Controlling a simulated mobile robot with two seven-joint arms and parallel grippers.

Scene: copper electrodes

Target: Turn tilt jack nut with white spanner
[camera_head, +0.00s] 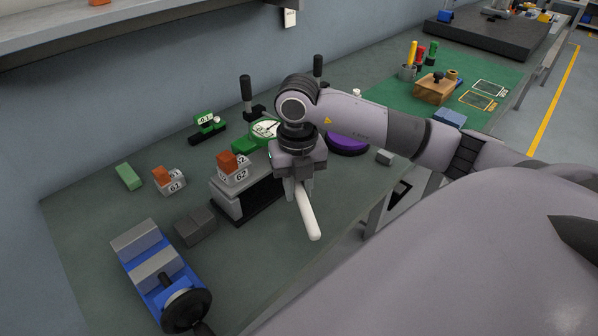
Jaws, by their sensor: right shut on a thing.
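The white spanner (309,216) shows as a pale rod slanting down and to the right from my right gripper (299,186). My right gripper is shut on its upper end, beside the right end of a grey block-shaped fixture (230,203). The spanner's lower end looks free, over the bench's front area. I cannot make out the tilt jack or its nut for certain; a green device with a round dial (264,129) stands partly hidden behind my right wrist. My left gripper is not in view.
A blue vise (146,281) with a black handwheel lies at the bench's front left. Orange-topped blocks marked 61 (172,187) and 62 (238,176), a dark block (196,226) and a purple disc (347,144) are nearby. Bare bench (268,250) lies front of the fixture.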

